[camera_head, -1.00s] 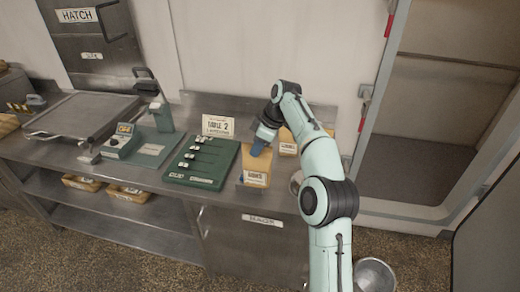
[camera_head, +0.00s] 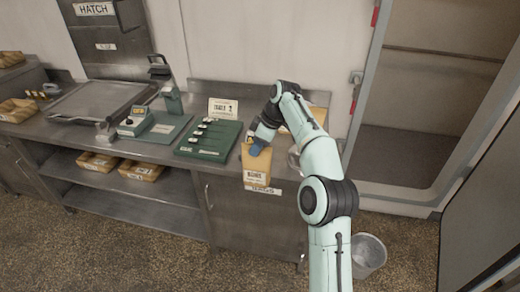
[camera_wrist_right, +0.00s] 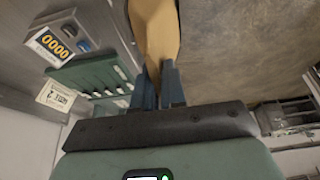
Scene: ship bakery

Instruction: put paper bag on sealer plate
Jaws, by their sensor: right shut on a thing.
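A tan paper bag (camera_head: 256,170) with a white label hangs upright from my right gripper (camera_head: 257,144) at the front edge of the steel counter. My right gripper is shut on the top of the bag. In the right wrist view the bag (camera_wrist_right: 155,35) runs out from between the fingers (camera_wrist_right: 159,88). The green sealer, with its flat plate (camera_head: 163,129), control box (camera_head: 134,122) and upright post (camera_head: 172,100), stands on the counter to the left of the bag. The plate looks bare. My left gripper is not in view.
A green rack (camera_head: 208,139) with several white-topped pieces lies between the sealer and the bag. A "Table 2" sign (camera_head: 223,108) stands behind it. A bin (camera_head: 368,255) stands on the floor at right.

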